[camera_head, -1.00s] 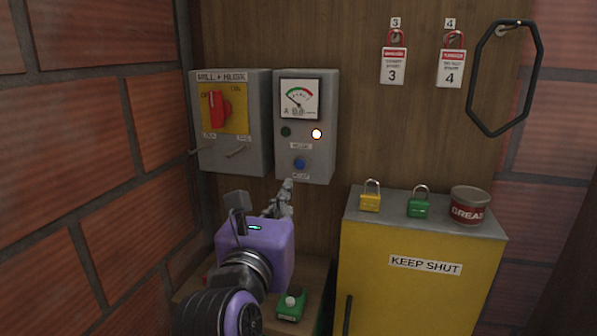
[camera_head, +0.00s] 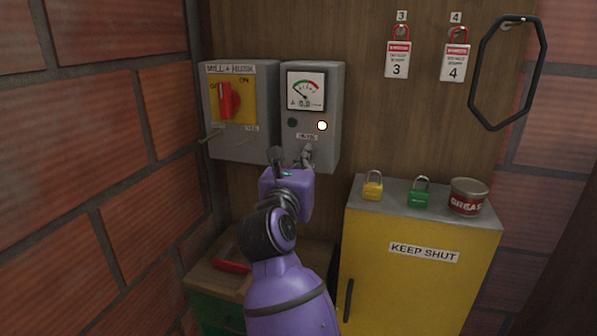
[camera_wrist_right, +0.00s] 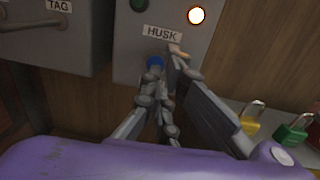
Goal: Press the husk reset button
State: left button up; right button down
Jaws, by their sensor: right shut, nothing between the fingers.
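The grey husk box (camera_head: 332,108) hangs on the wooden board, with a gauge (camera_head: 305,91), a dark green lamp (camera_head: 292,122) and a lit lamp (camera_head: 322,126). The blue reset button (camera_wrist_right: 155,62) shows partly in the right wrist view, below the HUSK label (camera_wrist_right: 162,33). In the head view my gripper hides the button. My right gripper (camera_head: 308,152) is shut and empty, its fingertips in front of the box's lower part. In the wrist view its fingers overlap the button's lower edge; I cannot tell whether they touch it. My left gripper is not in view.
A switch box with a red rotary handle (camera_head: 229,100) adjoins on the left. A yellow cabinet (camera_head: 410,290) stands at the right, bearing a yellow padlock (camera_head: 372,190), a green padlock (camera_head: 418,197) and a grease tin (camera_head: 467,198). A brick wall is close on the left.

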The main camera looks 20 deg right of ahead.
jog(key=shift+x, duration=0.85)
jog(key=shift+f, duration=0.1)
